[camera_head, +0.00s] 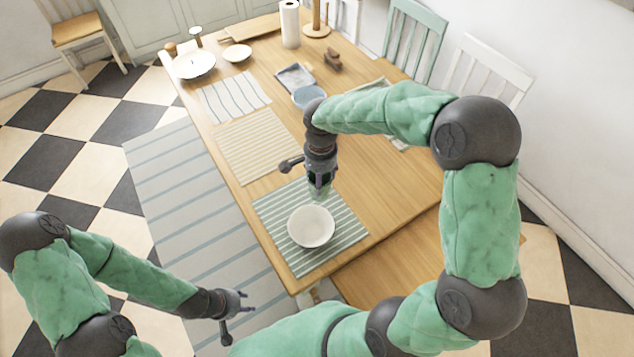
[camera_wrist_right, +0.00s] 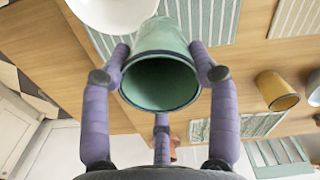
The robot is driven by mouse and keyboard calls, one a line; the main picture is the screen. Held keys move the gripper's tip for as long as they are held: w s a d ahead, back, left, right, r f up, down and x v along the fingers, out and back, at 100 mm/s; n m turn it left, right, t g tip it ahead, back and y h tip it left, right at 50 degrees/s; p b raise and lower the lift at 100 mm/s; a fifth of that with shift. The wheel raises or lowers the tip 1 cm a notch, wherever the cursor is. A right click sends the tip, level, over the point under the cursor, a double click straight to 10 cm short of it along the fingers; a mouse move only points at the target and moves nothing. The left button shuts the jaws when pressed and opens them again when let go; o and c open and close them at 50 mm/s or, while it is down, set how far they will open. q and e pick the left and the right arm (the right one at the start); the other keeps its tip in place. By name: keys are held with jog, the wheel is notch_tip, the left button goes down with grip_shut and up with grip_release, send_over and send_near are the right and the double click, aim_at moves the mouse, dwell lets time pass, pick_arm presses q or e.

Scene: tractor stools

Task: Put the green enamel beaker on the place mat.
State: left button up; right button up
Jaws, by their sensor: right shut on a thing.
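The green enamel beaker (camera_wrist_right: 165,38) is between the fingers of my right gripper (camera_wrist_right: 160,80), its open mouth towards the palm. In the head view my right gripper (camera_head: 319,186) points down, with the beaker mostly hidden by the fingers. It is over or just above the far part of the green-striped place mat (camera_head: 347,234), behind a white bowl (camera_head: 311,227) on that mat. I cannot tell whether the beaker touches the mat. The mat also shows in the right wrist view (camera_wrist_right: 210,18). My left gripper (camera_head: 234,306) is open and empty, off the table's near-left side.
A yellow-striped mat (camera_head: 258,147) and a white striped mat (camera_head: 233,97) lie farther along the wooden table. A blue bowl (camera_head: 307,97) stands near the right forearm. A yellow cup (camera_wrist_right: 277,91) shows in the wrist view. A bench (camera_head: 390,262) stands alongside the table.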

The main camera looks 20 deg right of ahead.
jog(key=shift+w+d+f+b, duration=0.5)
jog(key=shift+w+f, duration=0.5)
jog(key=shift+f, duration=0.6)
jog(key=shift+w+d+f+b, duration=0.25)
jog(key=shift+w+f+b, duration=0.35)
jog(key=shift+w+f, duration=0.7)
jog(key=shift+w+d+f+b, duration=0.4)
jog(key=shift+w+f+b, duration=0.25)
jog(key=shift+f, duration=1.2)
jog(key=shift+f, duration=0.2)
jog(key=o, duration=1.2)
jog(key=shift+r, duration=0.1)
jog(key=shift+r, duration=0.25)
notch_tip(320, 180, up, 12)
jog(key=p, duration=0.4)
jog(key=shift+f, duration=0.15)
